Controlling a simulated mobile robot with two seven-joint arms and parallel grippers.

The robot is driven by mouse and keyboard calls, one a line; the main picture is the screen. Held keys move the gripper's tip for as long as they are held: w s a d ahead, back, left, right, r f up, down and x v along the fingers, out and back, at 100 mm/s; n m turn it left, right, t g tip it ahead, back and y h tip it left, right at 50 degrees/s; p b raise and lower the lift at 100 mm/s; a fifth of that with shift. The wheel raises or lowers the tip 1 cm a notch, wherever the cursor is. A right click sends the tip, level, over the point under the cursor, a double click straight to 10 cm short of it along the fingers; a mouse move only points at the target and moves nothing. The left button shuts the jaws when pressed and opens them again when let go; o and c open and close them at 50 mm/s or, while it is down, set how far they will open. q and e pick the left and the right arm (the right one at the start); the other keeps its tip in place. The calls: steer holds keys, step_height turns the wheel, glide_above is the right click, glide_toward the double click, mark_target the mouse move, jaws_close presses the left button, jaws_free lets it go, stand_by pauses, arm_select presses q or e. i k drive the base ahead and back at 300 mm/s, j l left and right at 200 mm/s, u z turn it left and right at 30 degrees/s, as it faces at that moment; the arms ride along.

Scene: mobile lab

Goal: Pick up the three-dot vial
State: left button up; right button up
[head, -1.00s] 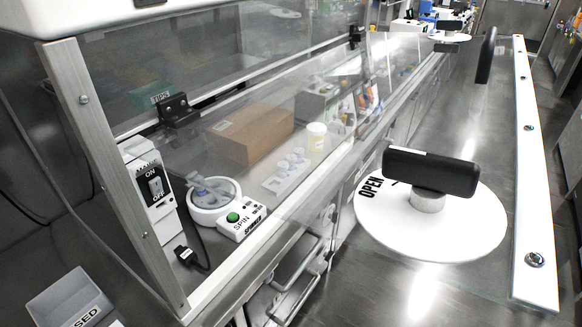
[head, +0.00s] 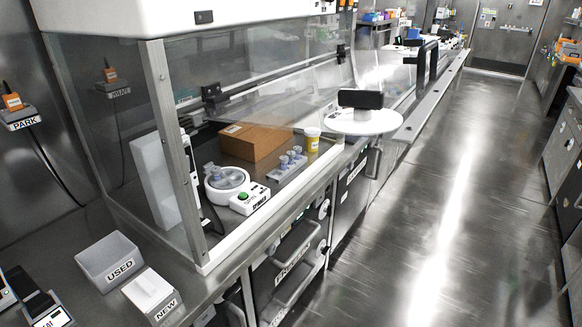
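Dot marks are too small to read, so I cannot tell which vial has three dots. Neither of my grippers shows in the head view.
In the hood are a brown box (head: 255,141), a yellow jar (head: 312,142) and a SPIN button box (head: 249,200). Grey USED bin (head: 107,262) and NEW box (head: 152,296) sit on the near-left counter. A white disc (head: 362,122) is farther right. The floor at right is clear.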

mark_target(291, 155)
steer(key=k+u, duration=0.2)
steer(key=u, duration=0.15)
steer(key=k+j+u, duration=0.1)
steer(key=u, duration=0.3)
steer(key=k+u, duration=0.1)
steer(key=u, duration=1.45)
steer(key=l+u, duration=0.25)
steer(key=u, duration=0.2)
steer(key=k+l+u, duration=0.1)
steer(key=l+u, duration=0.15)
steer(key=u, duration=0.2)
steer(key=k+l, duration=0.25)
steer(key=l, duration=0.2)
steer(key=k+l, duration=0.25)
steer(key=l, duration=0.15)
steer(key=k+l, duration=0.2)
steer(key=l, duration=0.25)
steer(key=k+l, duration=0.25)
steer(key=l, duration=0.2)
steer(key=k+l, duration=0.25)
steer(key=l, duration=0.15)
steer(key=k+l, duration=0.25)
steer(key=l, duration=0.2)
steer(key=k+l, duration=0.2)
steer(key=l, duration=0.25)
steer(key=k+l, duration=0.25)
steer(key=l, duration=0.2)
